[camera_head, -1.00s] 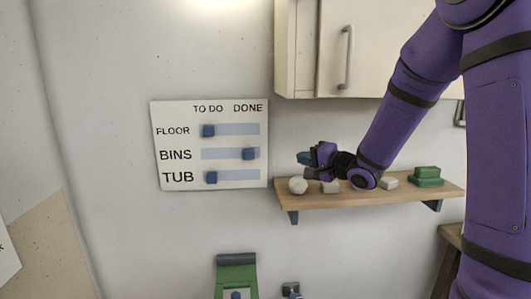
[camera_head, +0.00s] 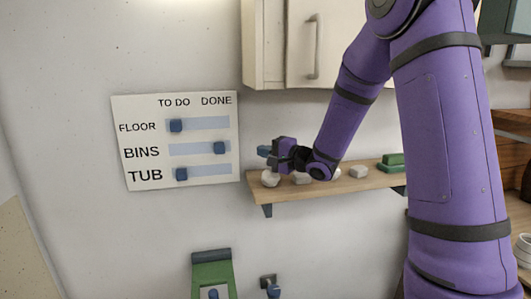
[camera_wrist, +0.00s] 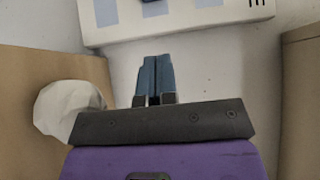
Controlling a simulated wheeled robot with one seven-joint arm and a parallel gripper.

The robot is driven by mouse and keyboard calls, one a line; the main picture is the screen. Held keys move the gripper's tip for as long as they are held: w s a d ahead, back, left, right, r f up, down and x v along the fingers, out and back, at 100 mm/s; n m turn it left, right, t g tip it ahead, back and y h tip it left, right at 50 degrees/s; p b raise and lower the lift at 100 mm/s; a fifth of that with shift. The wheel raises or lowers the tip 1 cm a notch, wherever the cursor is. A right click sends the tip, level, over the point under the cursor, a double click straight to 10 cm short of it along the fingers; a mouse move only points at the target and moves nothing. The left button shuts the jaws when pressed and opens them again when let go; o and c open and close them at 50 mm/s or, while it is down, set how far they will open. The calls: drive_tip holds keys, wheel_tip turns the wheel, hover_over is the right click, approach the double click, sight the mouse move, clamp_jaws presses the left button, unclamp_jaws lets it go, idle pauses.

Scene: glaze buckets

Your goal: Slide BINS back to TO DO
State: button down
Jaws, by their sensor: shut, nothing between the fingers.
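The white chore board (camera_head: 132,108) hangs on the wall left of my gripper, with rows FLOOR, BINS and TUB. The BINS slider (camera_head: 219,147), a dark blue knob, sits at the right end of its pale blue track (camera_head: 188,149), under DONE. The FLOOR knob (camera_head: 176,125) and the TUB knob (camera_head: 181,174) sit at the left, under TO DO. My gripper (camera_head: 265,151) is shut and empty, right of the board and apart from it. In the wrist view its blue fingertips (camera_wrist: 154,78) are together, and part of the board (camera_wrist: 185,25) shows beyond them.
A wooden shelf (camera_head: 345,187) under my gripper holds a round white lump (camera_head: 270,178), several pale stones and a green block (camera_head: 391,164). A cream cabinet (camera_head: 265,45) hangs above. Bare wall lies between the board and the shelf.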

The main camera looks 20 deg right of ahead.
drive_tip(key=x, duration=0.6)
drive_tip(key=shift+w+a, duration=0.4)
drive_tip(key=shift+a, duration=1)
drive_tip(key=shift+w+a, duration=0.15)
drive_tip(key=shift+a, duration=0.55)
drive_tip(key=a, duration=0.4)
drive_tip(key=w+a, duration=0.1)
drive_tip(key=a, duration=0.3)
drive_tip(key=w+a, duration=0.1)
drive_tip(key=a, duration=0.3)
drive_tip(key=shift+w+a, duration=0.25)
drive_tip(key=v, duration=1.1)
drive_tip(key=shift+w, duration=0.1)
